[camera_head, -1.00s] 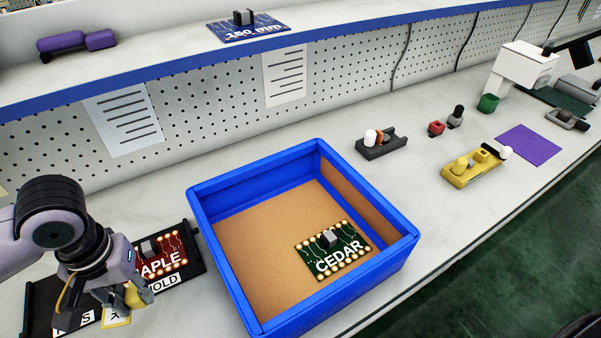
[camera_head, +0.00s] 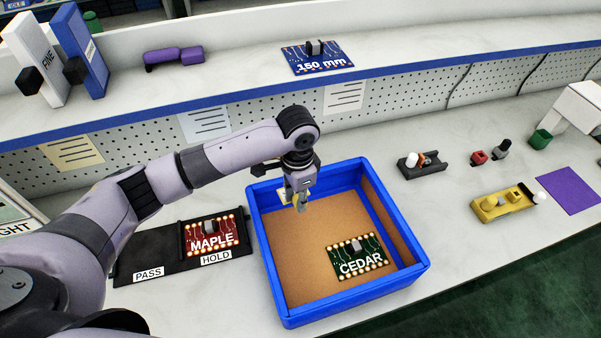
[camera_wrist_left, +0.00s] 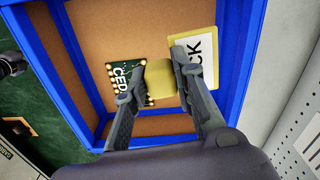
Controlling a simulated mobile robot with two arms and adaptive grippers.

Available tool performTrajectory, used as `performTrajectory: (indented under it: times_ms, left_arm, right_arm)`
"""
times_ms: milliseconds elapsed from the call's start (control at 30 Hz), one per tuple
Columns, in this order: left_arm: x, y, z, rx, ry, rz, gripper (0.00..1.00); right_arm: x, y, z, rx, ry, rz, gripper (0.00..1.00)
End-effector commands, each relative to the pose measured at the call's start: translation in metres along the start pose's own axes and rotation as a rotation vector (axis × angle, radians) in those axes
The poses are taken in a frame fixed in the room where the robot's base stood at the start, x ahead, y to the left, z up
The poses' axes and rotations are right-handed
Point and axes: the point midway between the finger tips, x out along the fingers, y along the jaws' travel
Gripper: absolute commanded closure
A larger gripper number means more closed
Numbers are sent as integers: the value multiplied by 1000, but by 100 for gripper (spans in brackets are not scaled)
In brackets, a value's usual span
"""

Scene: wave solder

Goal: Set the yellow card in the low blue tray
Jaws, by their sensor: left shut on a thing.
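The low blue tray (camera_head: 352,300) with a brown floor stands in the middle of the bench. A green CEDAR board (camera_head: 358,258) lies inside it at the near right. My left gripper (camera_head: 301,203) is over the tray's far left part. It is shut on the yellow card by its yellow block (camera_wrist_left: 161,78). In the left wrist view the card's white face (camera_wrist_left: 203,52) ends in "CK"; the rest is hidden by a finger. In the head view the card (camera_head: 284,196) shows only partly, beside the gripper. I cannot tell whether it touches the tray. My right gripper is not in view.
Left of the tray is a black PASS/HOLD mat (camera_head: 150,250) with a red MAPLE board (camera_head: 212,236). To the right are a black fixture (camera_head: 422,166), a yellow fixture (camera_head: 503,204) and a purple mat (camera_head: 567,191). A shelf (camera_head: 230,85) runs behind.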

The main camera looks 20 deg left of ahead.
Motion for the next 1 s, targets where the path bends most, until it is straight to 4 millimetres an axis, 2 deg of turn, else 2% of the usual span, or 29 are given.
performTrajectory:
  times_ms: [33,133,633,767,1000]
  left_arm:
    - [-7,1,-2,35,-3,3,92]
    - [-4,-1,-5,90,-1,1,92]
    - [3,-2,-5,117,1,-5,92]
    - [13,-2,-5,117,-1,-5,92]
    - [42,-2,-5,116,-1,-4,92]
  right_arm:
    - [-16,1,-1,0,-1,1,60]
    - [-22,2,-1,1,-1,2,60]
    - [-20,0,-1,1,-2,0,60]
    - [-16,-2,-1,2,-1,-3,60]
    - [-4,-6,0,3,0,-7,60]
